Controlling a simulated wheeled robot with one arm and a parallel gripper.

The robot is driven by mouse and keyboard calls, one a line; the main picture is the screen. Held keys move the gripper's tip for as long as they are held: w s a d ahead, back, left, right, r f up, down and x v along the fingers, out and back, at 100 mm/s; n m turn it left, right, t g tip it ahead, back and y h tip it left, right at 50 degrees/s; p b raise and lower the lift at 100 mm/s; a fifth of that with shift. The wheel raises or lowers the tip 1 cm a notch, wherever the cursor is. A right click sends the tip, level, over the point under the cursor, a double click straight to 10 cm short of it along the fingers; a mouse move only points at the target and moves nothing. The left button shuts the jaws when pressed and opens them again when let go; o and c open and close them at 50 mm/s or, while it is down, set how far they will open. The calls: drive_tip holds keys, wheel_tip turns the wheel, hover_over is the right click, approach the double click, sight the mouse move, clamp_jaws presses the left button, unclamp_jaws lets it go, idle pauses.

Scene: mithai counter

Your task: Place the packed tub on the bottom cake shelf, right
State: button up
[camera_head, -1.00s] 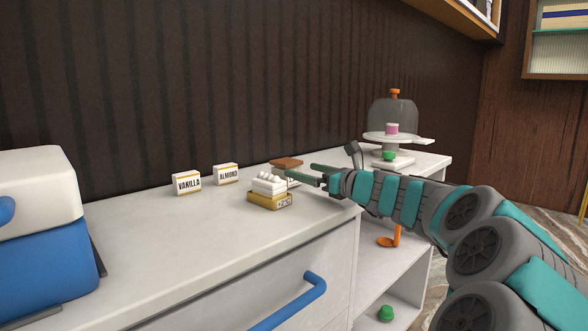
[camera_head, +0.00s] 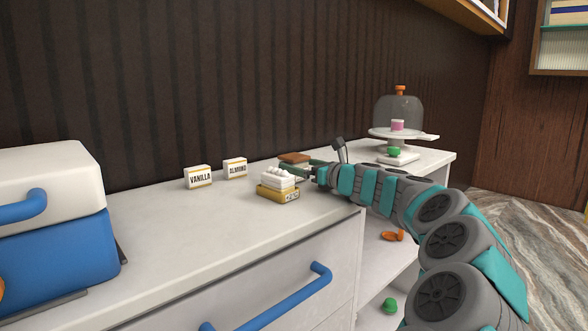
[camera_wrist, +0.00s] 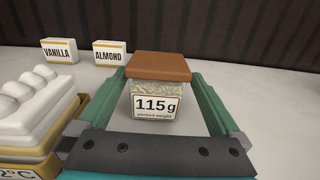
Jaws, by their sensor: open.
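The packed tub, a clear tub of pale contents with a brown lid and a "115 g" label, stands upright on the counter in the wrist view (camera_wrist: 157,88). Its brown lid shows in the head view (camera_head: 294,158), with its body partly hidden. My gripper (camera_wrist: 160,77) is open, with one green finger on each side of the tub. I cannot tell whether either finger touches it. In the head view my gripper (camera_head: 300,166) reaches in low from the right. The bottom shelf (camera_head: 370,321) shows in part under the counter's right end, partly hidden by my arm.
A gold-based scale with white egg-like pieces (camera_head: 278,186) stands close left of my gripper. Vanilla (camera_head: 198,177) and almond (camera_head: 235,168) boxes stand behind. A domed cake stand (camera_head: 398,133) is at the right. Orange (camera_head: 392,236) and green (camera_head: 390,305) items sit on the shelves.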

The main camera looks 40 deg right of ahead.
drive_tip(key=w, duration=0.5)
drive_tip(key=shift+a+r, duration=0.25)
drive_tip(key=shift+a, duration=0.15)
drive_tip(key=c, duration=1.4)
wheel_tip(320, 180, up, 10)
drive_tip(key=shift+r+p, duration=0.1)
drive_tip(key=shift+p, duration=0.85)
drive_tip(key=shift+s, duration=0.15)
